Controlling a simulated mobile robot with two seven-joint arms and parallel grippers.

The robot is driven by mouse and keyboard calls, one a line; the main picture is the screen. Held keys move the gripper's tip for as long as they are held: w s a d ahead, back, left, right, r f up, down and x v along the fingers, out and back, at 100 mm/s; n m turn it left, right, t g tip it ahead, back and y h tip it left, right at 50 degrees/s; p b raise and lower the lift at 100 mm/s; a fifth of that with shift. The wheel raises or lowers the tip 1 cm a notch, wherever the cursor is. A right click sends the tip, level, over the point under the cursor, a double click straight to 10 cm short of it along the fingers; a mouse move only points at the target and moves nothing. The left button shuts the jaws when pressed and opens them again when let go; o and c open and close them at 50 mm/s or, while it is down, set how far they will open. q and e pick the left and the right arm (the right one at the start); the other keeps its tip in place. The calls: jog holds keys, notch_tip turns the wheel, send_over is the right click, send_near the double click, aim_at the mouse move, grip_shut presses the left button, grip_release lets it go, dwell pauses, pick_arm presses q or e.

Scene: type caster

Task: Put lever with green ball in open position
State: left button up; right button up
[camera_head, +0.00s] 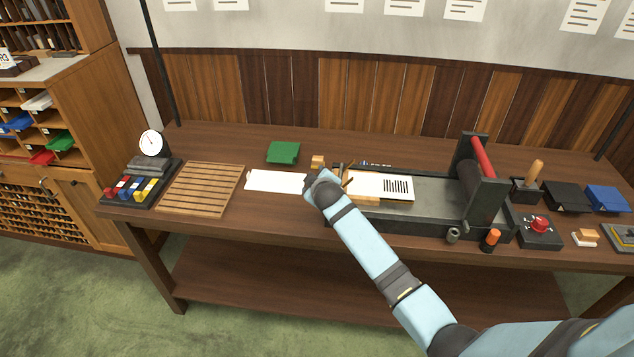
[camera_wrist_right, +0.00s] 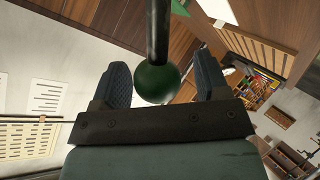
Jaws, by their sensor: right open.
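In the right wrist view, a dark green ball (camera_wrist_right: 157,82) sits on the end of a dark rod (camera_wrist_right: 157,30), which comes in from the top edge. My right gripper (camera_wrist_right: 164,78) is open, with one finger on each side of the ball and a visible gap to each finger. In the head view, my right gripper (camera_head: 322,182) is over the middle of the bench, left of the roller press (camera_head: 480,190). The green ball is not visible there, apparently hidden by my gripper. My left gripper is not in view.
The wooden bench (camera_head: 225,143) carries a slatted board (camera_head: 200,190), white sheets (camera_head: 270,181), a green block (camera_head: 283,152) and a dial gauge (camera_head: 151,142). A red button box (camera_head: 538,228) stands right of the press.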

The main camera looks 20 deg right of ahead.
jog(key=b+v, duration=0.1)
jog(key=v, duration=1.2)
jog(key=shift+s+r, duration=0.15)
jog(key=shift+s, duration=0.2)
jog(key=shift+a, duration=0.15)
jog(key=s+a+f+m+y, duration=0.1)
jog(key=s+a+f+y, duration=0.1)
jog(key=s+f, duration=0.4)
jog(key=s+a+f+m+g+y, duration=0.1)
jog(key=s+a+f, duration=0.2)
jog(key=s+f, duration=0.4)
jog(key=s+a+f+m+y, duration=0.2)
jog(key=s+f, duration=0.4)
jog(key=s, duration=1)
jog(key=shift+s+a+f+y, duration=0.25)
jog(key=shift+s+a+y, duration=0.05)
jog(key=shift+s+a, duration=0.05)
